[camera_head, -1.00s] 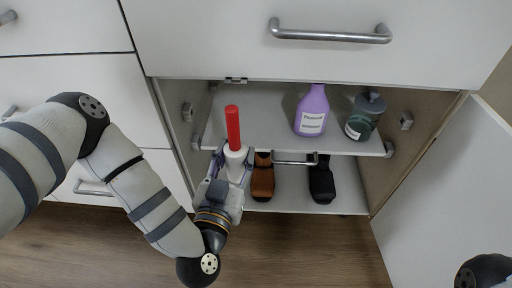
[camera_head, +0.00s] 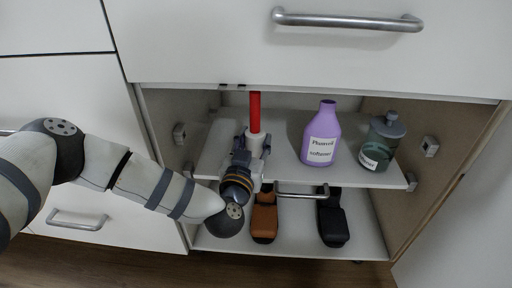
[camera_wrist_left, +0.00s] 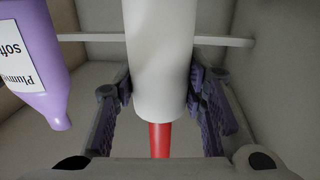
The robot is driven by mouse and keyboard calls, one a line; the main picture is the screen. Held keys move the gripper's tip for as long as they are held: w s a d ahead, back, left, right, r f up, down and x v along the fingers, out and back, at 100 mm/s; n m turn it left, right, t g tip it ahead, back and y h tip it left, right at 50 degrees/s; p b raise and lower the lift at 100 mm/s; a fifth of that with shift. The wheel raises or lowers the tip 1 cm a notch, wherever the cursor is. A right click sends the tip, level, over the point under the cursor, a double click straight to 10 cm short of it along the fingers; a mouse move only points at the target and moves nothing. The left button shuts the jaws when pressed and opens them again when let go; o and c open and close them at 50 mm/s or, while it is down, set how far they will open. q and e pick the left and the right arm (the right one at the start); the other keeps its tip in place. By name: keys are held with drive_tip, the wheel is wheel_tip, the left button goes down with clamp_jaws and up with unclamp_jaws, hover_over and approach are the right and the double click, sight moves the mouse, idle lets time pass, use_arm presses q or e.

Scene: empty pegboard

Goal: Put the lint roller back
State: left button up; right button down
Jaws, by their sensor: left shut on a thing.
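The lint roller has a red handle (camera_head: 255,112) and a white roll (camera_head: 257,147). My left gripper (camera_head: 250,150) is shut on the white roll, with the red handle pointing up and away at the upper shelf (camera_head: 215,160), left of the purple bottle. The top of the handle is hidden behind the drawer front's lower edge. In the left wrist view the roll (camera_wrist_left: 159,60) sits between both fingers (camera_wrist_left: 160,95) and the red handle (camera_wrist_left: 160,140) shows below it. Whether the roller touches the shelf I cannot tell. My right gripper is not in view.
A brown shoe (camera_head: 264,215) and a black shoe (camera_head: 333,217) are on the lower shelf. A metal bar (camera_head: 300,195) hangs under the upper shelf.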

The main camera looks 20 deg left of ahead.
use_arm(q)
drive_tip(key=shift+r, duration=0.1)
drive_tip(key=o, duration=0.7)
drive_tip(key=shift+f, duration=0.2)
drive_tip(key=o, duration=0.4)
drive_tip(key=shift+o, duration=0.2)
drive_tip(key=shift+r, duration=0.25)
drive_tip(key=s+d+p, duration=0.1)
drive_tip(key=s+p, duration=0.3)
drive_tip(key=s, duration=0.8)
drive_tip(key=shift+d+p, duration=0.3)
drive_tip(key=shift+p, duration=0.1)
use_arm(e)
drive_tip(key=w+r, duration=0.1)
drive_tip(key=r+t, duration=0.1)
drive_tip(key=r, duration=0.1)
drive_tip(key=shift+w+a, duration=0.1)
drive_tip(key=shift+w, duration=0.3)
